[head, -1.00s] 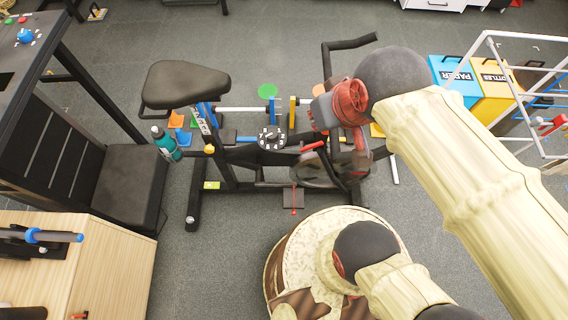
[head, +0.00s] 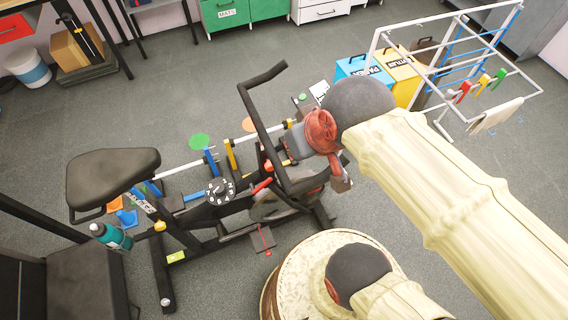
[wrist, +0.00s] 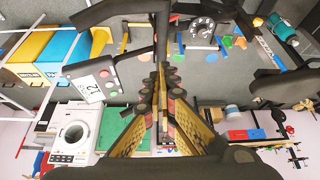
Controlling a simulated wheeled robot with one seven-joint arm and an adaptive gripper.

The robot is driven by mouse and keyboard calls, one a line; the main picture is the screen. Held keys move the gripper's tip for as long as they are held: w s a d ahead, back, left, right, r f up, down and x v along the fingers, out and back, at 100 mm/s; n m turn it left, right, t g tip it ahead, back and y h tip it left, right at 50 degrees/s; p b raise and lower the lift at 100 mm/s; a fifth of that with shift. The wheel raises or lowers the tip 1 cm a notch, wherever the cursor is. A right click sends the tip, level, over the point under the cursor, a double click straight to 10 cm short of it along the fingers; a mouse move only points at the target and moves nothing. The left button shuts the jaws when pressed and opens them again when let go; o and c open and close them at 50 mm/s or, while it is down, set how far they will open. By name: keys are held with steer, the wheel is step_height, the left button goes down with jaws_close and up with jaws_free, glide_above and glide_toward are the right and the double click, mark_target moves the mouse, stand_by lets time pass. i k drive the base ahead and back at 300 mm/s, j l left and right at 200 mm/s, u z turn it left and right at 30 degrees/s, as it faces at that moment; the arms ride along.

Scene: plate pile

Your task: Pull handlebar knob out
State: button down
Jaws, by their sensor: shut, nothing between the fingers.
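The exercise bike stands in the middle of the head view, with its black bent handlebar (head: 262,115) at the front end. A small orange knob (head: 268,166) shows low near the handlebar's post; I cannot tell for sure that it is the handlebar knob. My gripper (head: 342,182) is at the right of the handlebar, apart from the orange knob and partly hidden by my wrist. In the wrist view my gripper (wrist: 162,68) has its long fingers shut and empty. The handlebar (wrist: 115,12) and the bike's console (wrist: 92,82) lie to the left of the fingers there.
The black saddle (head: 112,175) and a teal bottle (head: 110,236) are at the bike's left end. A numbered dial (head: 220,191) and a red lever (head: 262,186) sit on the frame. Blue and yellow bins (head: 402,80) and a white rack (head: 375,40) stand behind right. Open floor lies behind the bike.

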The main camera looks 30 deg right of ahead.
mark_target(268, 166)
steer(key=k+j+u, duration=0.2)
steer(key=k+u, duration=0.25)
steer(key=k+j+u, duration=0.45)
steer(key=i+l, duration=0.05)
steer(key=l, duration=0.05)
